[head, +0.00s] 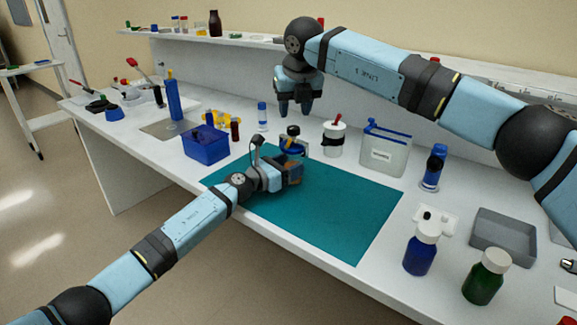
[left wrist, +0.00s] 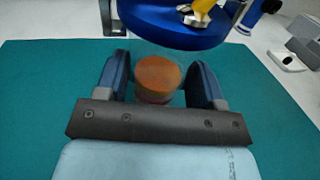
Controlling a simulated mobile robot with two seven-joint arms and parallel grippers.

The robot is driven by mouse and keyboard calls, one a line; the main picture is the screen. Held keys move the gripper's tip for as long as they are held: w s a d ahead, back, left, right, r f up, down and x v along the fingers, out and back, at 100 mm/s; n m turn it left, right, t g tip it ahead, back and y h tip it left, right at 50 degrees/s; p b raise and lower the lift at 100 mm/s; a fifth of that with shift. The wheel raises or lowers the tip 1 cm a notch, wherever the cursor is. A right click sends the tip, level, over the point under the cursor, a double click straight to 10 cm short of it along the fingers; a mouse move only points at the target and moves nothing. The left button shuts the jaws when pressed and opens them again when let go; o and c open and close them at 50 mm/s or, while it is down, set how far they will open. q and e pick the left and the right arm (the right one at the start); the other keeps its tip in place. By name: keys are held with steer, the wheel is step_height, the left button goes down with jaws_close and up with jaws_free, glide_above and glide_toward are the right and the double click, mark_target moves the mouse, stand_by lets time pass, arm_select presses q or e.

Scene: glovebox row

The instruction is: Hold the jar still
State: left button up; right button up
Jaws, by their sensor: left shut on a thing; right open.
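The jar is clear with orange-brown contents. In the head view the jar (head: 295,172) is at the far part of the teal mat (head: 335,215), mostly hidden by my left gripper (head: 290,170). In the left wrist view the jar (left wrist: 157,75) is between the two blue fingers of my left gripper (left wrist: 160,85), which is shut on it. A wide blue round piece (left wrist: 175,30) is above the jar, with a yellow and metal part on it. My right gripper (head: 294,108) is open and empty, in the air above the back of the bench.
A blue bin (head: 205,145) stands left of the mat. A white lidded pot (head: 334,140) and a clear box (head: 384,152) stand behind it. Blue (head: 420,252) and green (head: 484,280) bottles and a grey tray (head: 503,236) are at right. The mat's right part is clear.

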steer(key=c, duration=0.3)
steer(key=shift+s+a+f+n+y, duration=0.1)
steer(key=shift+s+a+n+y, duration=0.05)
steer(key=shift+a+n+y, duration=0.2)
steer(key=c, duration=0.4)
steer(key=s+a+n+y, duration=0.2)
steer(key=a+y, duration=0.1)
steer(key=s+a+f+n+y, duration=0.1)
steer(key=a+n, duration=0.1)
steer(key=shift+a, duration=0.15)
jaws_close()
steer(key=s+a+r+n+y, duration=0.3)
steer(key=s+a+n+y, duration=0.15)
steer(key=s+y, duration=0.45)
steer(key=d+f+m+t+h, duration=0.8)
steer(key=d+f+t+h, duration=0.2)
steer(key=d, duration=0.5)
steer(key=shift+s+f+m+t, duration=0.15)
steer(key=shift+f+m+t, duration=0.15)
steer(key=shift+t, duration=0.3)
